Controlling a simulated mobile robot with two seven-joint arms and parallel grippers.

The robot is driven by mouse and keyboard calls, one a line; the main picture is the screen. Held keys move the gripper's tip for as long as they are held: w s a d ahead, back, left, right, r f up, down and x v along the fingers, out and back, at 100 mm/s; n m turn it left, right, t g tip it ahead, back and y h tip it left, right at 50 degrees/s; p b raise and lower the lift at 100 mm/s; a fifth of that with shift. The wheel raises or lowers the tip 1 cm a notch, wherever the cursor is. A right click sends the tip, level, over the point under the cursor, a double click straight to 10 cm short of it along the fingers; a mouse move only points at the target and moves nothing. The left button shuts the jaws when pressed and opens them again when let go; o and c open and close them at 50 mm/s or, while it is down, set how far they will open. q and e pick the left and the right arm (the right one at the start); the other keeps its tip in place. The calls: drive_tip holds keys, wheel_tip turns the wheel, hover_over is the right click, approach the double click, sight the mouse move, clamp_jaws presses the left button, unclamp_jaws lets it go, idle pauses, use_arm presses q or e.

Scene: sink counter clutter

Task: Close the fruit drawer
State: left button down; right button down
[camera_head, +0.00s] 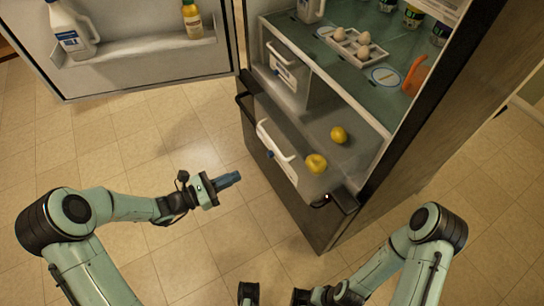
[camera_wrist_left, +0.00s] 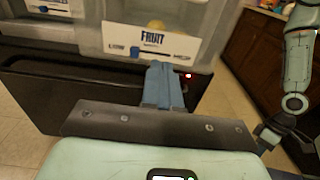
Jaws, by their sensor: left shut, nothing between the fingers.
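The fruit drawer (camera_head: 278,148) is a clear bin low in the open fridge, and it stands pulled out. Two yellow fruits (camera_head: 338,134) (camera_head: 316,163) lie in it. In the left wrist view its front shows a white FRUIT label (camera_wrist_left: 151,40) with a blue slider. My left gripper (camera_head: 237,176) is shut and empty, apart from the drawer on the room side, pointing toward its front. In the left wrist view the blue fingers (camera_wrist_left: 162,70) overlap the label's lower edge; contact is unclear. My right gripper (camera_head: 272,295) is partly cut off at the bottom of the head view.
A second drawer (camera_head: 282,67) sits left of the fruit drawer. Eggs (camera_head: 352,40) and jars stand on the shelf above. The open fridge door (camera_head: 150,60) holds a jug and a bottle at the upper left. A dark lower drawer front (camera_head: 285,190) lies beneath. Tiled floor is clear.

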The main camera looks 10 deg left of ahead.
use_arm(q)
hover_over(272, 156)
drive_tip(key=s, duration=0.4)
drive_tip(key=shift+w+d+r, duration=0.15)
drive_tip(key=shift+w+r, duration=0.05)
drive_tip(key=shift+r, duration=0.05)
use_arm(e)
drive_tip(key=shift+f, duration=0.15)
use_arm(q)
drive_tip(key=shift+w, duration=0.1)
use_arm(e)
drive_tip(key=shift+d, duration=0.1)
